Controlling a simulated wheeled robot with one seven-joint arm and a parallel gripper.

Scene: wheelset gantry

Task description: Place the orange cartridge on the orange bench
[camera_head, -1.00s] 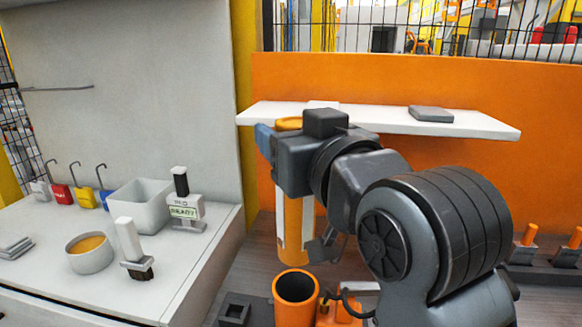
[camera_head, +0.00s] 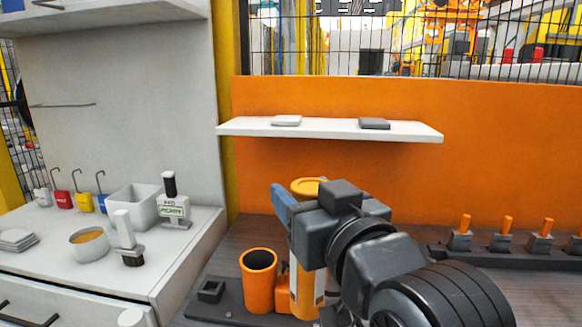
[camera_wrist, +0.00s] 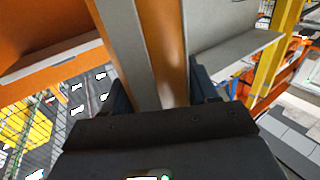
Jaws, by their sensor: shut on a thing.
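The orange cartridge (camera_head: 301,292), with a pale label strip and an orange cap, is upright in my gripper (camera_head: 303,207). It stands just right of an orange cup-shaped holder (camera_head: 259,282). My gripper is shut around its upper part, with one blue finger showing at the left. I cannot tell whether its lower end touches the bench. In the wrist view the cartridge (camera_wrist: 172,55) runs between the two dark blue fingers (camera_wrist: 163,97). The orange bench has an orange back panel (camera_head: 330,165) and a brownish top (camera_head: 222,262).
A white shelf (camera_head: 330,129) with two flat pieces crosses the back panel. A dark rack (camera_head: 480,257) with several orange-handled items lies right. A grey-white bench (camera_head: 60,262) with bins and tools stands left. Bare bench top shows behind the holder.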

